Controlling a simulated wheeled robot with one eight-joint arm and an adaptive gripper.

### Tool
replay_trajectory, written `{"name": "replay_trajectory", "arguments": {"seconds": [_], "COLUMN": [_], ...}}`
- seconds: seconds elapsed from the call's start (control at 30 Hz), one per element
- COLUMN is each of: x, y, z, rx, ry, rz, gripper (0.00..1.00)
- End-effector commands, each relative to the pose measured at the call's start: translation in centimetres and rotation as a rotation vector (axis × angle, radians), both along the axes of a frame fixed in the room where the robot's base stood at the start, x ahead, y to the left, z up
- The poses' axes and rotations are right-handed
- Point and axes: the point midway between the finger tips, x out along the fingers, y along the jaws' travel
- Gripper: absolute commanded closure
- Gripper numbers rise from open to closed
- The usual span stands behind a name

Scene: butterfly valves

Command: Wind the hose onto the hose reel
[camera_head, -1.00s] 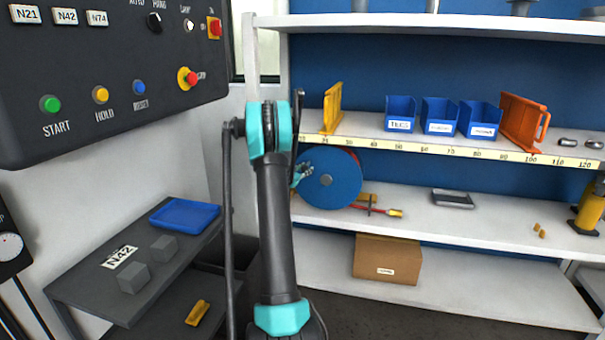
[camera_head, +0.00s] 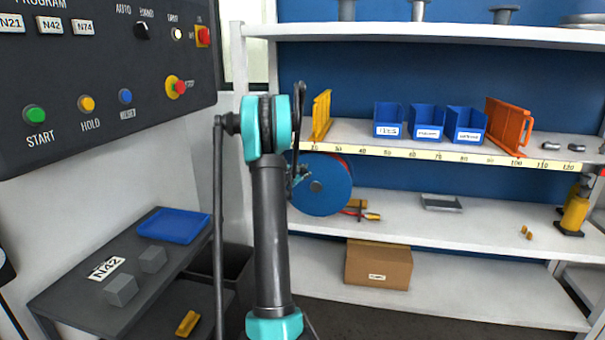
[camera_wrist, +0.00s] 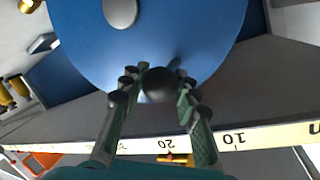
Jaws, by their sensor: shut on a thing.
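The hose reel (camera_head: 326,192) is a blue disc on the middle shelf in the head view. Its blue face and grey hub (camera_wrist: 120,12) fill the top of the wrist view. Red hose shows at the reel's upper right rim. A short red length (camera_head: 352,212) leaves the reel's lower right and ends in a yellow tip (camera_head: 372,217) on the shelf. My gripper (camera_wrist: 160,80) has its two fingers around a black round knob (camera_wrist: 160,85) on the reel's face. In the head view my gripper (camera_head: 298,173) is partly hidden by my arm.
The upper shelf holds a yellow bracket (camera_head: 321,115), blue bins (camera_head: 427,122) and an orange bracket (camera_head: 509,127). A scale strip (camera_head: 430,154) runs along its edge. A cardboard box (camera_head: 378,265) stands below. A control panel (camera_head: 100,70) is at left. The middle shelf right of the hose is mostly clear.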

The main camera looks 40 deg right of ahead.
Motion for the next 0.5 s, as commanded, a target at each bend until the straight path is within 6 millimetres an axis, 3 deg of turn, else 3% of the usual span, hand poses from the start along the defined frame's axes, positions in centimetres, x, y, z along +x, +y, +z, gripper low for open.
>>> {"name": "replay_trajectory", "arguments": {"seconds": [0.17,0.2,0.37,0.5], "x": [-0.2,-0.2,-0.15,-0.09], "y": [-0.07,-0.07,-0.05,-0.02], "z": [-0.06,-0.06,-0.05,-0.04], "rx": [0.0,0.0,-0.001,-0.001], "ry": [0.002,0.002,0.002,0.002], "rz": [-0.004,-0.004,-0.003,-0.002], "gripper": [1.0,0.69,0.49,0.47]}}
